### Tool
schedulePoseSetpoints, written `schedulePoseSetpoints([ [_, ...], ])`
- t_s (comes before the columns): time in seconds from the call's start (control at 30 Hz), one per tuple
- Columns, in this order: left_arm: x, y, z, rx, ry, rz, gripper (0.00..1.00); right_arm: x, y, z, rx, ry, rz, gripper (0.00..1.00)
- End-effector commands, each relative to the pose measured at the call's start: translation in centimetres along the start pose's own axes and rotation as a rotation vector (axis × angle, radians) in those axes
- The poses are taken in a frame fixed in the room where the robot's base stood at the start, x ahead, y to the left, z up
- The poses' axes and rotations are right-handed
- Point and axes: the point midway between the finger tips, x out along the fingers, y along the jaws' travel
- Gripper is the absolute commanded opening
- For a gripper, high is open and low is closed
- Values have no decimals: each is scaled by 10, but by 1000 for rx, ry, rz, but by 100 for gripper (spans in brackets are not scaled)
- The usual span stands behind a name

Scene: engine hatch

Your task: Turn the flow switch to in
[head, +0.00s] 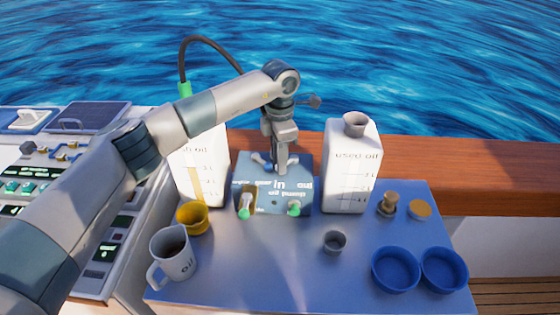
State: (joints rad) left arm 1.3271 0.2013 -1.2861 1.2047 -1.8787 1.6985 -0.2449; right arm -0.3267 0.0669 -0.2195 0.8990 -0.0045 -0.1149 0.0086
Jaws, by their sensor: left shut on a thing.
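The blue-grey oil pump box (300,201) stands at the back middle of the table in the head view. My left gripper (282,168) points down over the box. Its fingers are shut on the switch and hide part of it, so I cannot tell its exact setting. Two green-tipped fittings sit on the front of the box. My right gripper is not in view.
A white "used oil" canister (344,190) stands right of the box. Another white canister (213,178) stands left, partly behind my arm. The front middle is clear.

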Motion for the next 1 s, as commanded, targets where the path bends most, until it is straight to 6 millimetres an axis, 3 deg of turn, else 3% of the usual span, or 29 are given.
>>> schedulePoseSetpoints([
  [0.1,-2,2,0,-3,-2,5,0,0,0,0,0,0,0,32],
  [0.13,-2,2,0,-3,-2,5,27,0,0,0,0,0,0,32],
  [0.2,-2,2,0,-3,-2,5,39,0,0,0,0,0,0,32],
  [0.67,-3,1,0,-2,-1,2,39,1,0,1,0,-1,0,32],
  [0.87,-18,1,0,-1,-2,4,39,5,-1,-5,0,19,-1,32],
  [1.0,-38,1,0,0,-2,5,39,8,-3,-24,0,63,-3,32],
])
